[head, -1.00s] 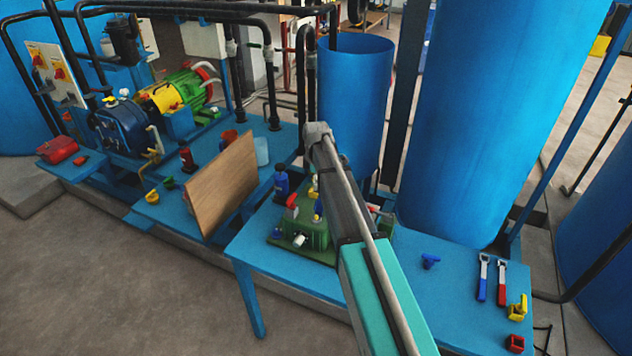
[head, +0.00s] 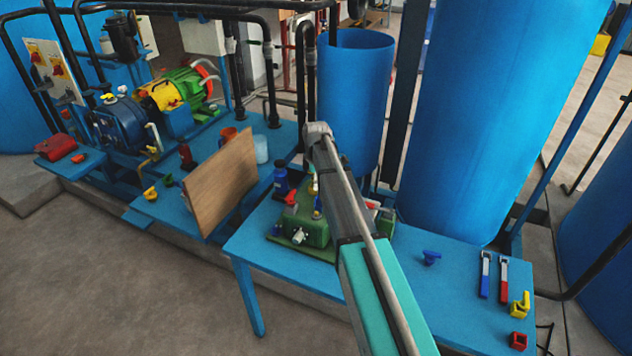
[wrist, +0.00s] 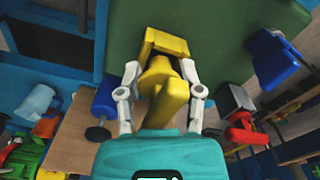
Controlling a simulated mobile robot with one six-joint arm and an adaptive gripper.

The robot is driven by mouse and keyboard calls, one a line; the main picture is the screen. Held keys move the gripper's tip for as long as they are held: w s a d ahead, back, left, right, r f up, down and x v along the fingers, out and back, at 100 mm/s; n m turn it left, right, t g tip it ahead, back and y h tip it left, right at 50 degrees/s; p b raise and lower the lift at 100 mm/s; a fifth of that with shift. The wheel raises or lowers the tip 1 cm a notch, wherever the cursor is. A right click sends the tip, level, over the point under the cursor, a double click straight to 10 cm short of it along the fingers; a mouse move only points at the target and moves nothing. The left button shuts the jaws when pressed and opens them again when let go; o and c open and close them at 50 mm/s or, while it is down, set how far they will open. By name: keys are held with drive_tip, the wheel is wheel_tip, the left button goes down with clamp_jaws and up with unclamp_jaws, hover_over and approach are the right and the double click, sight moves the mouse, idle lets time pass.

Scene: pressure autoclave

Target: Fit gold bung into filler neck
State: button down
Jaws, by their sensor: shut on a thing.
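In the wrist view my gripper (wrist: 160,92) is shut on the gold bung (wrist: 167,104), a yellow piece with a block-like grip between the two pale fingers. Yellow also shows beyond the fingertips, against a dark green surface. I cannot tell whether the bung touches that surface. In the head view my arm reaches over a green unit (head: 308,230) on the blue bench and hides most of my gripper and the bung. The filler neck cannot be made out clearly in either view.
A wooden board (head: 220,185) stands upright left of the green unit. A blue bottle (head: 281,181) stands behind it. A blue valve handle (head: 431,258), two levers (head: 494,277), a yellow fitting (head: 520,304) and a red fitting (head: 518,341) lie on the right. The bench between is clear.

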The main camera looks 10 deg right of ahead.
drive_tip(key=shift+c, duration=0.8)
unclamp_jaws()
